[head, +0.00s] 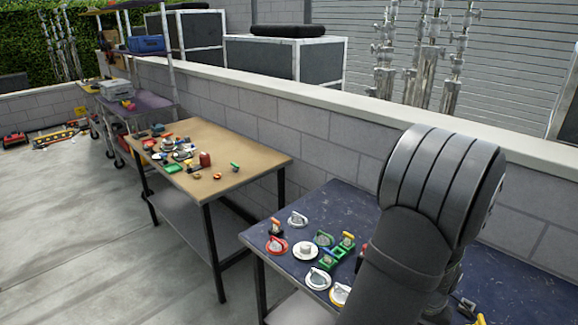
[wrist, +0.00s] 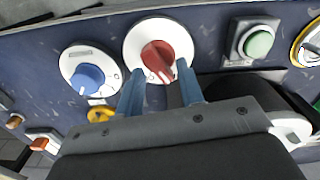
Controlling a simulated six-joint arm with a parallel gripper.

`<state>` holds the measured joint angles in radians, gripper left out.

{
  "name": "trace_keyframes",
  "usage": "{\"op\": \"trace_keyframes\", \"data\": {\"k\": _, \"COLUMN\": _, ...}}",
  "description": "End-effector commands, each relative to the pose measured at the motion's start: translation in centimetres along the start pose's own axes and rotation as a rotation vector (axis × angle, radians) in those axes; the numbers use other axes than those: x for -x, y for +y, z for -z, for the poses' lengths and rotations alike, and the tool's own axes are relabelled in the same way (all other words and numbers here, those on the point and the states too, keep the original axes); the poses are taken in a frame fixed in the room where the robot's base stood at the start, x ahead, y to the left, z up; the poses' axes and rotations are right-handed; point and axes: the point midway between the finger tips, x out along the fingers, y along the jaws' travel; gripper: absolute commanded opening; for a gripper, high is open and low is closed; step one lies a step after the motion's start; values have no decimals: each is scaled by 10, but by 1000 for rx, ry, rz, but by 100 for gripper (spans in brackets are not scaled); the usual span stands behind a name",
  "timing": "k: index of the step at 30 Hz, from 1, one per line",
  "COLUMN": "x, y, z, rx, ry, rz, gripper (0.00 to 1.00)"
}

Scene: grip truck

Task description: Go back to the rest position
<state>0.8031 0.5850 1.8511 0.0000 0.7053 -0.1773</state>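My gripper (wrist: 161,72) shows in the wrist view with its two blue fingers spread apart. A red knob on a white round plate (wrist: 130,42) lies at the fingertips, between them in the picture. I cannot tell whether the fingers touch the knob. In the head view my dark grey arm stands over the right part of the dark blue table (head: 345,203), and my gripper is hidden behind it.
A blue knob (wrist: 86,76) on a white plate lies left of the fingers, and a green button (wrist: 258,44) lies right. Several small parts crowd the dark blue table. A tan-topped table (head: 245,160) stands farther left. A block wall (head: 330,136) runs behind both.

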Motion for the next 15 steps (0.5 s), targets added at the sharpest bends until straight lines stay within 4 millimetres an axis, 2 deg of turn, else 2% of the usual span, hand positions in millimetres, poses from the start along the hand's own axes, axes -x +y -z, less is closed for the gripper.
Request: {"op": "trace_keyframes", "data": {"k": 15, "x": 0, "y": 3, "z": 0, "rx": -381, "ry": 0, "rz": 0, "gripper": 35}}
